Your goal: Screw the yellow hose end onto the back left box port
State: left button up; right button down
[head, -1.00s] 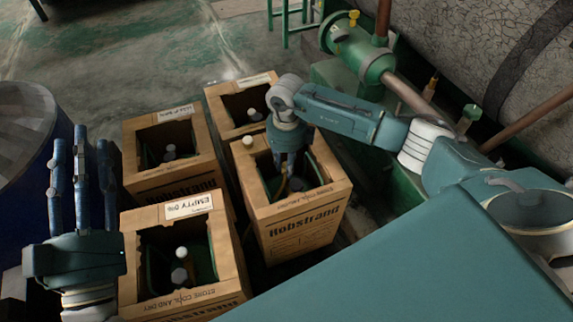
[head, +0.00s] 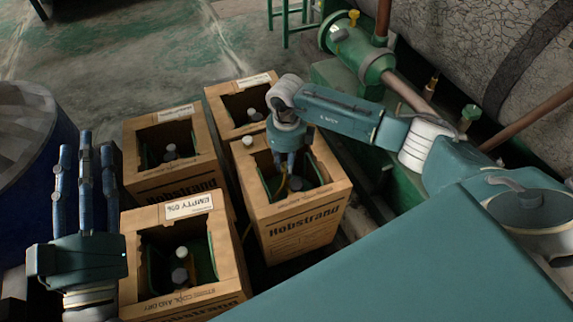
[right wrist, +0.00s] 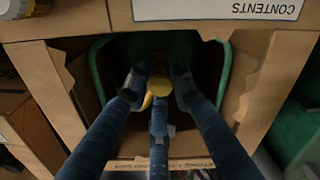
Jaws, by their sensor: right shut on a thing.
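My right gripper (head: 285,168) reaches down into the opening of the front right box (head: 300,222). In the right wrist view its three fingers (right wrist: 157,95) are shut around a yellow hose end (right wrist: 156,90), over the dark inside of the box. A bit of yellow hose (head: 283,185) shows below the fingers in the head view. My left gripper (head: 86,165) is open and empty at the left, fingers pointing up.
The front left box (head: 190,300), labelled "EMPTY", and a back right box (head: 215,98) stand close by, with narrow gaps between. A blue drum (head: 60,165) is at the left. Green pipework (head: 365,60) and a large grey tank (head: 450,35) are at the right.

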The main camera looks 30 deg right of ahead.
pick_arm(q)
jog(key=shift+r, duration=0.2)
jog(key=shift+w+f, duration=0.15)
jog(key=shift+f, duration=0.25)
jog(key=shift+f, duration=0.15)
dwell(0.4)
jog(key=shift+r, duration=0.45)
pick_arm(e)
jog(key=shift+f, duration=0.15)
pick_arm(q)
jog(key=shift+r, duration=0.4)
pick_arm(e)
jog(key=shift+f, duration=0.1)
pick_arm(q)
jog(key=shift+s+d, duration=0.1)
jog(key=shift+s, duration=0.1)
jog(key=shift+s+r+t+h+b, duration=0.2)
jog(key=shift+s+r+t, duration=0.3)
jog(key=shift+r, duration=0.35)
jog(key=shift+s+r+t+h+b, duration=0.2)
jog(key=shift+s+r+t, duration=0.25)
jog(key=shift+r, duration=0.35)
jog(key=shift+s+r+t+h+b, duration=0.2)
jog(key=shift+s+r+t, duration=0.15)
jog(key=shift+r+t, duration=0.35)
pick_arm(e)
jog(key=shift+f, duration=0.75)
dwell(0.4)
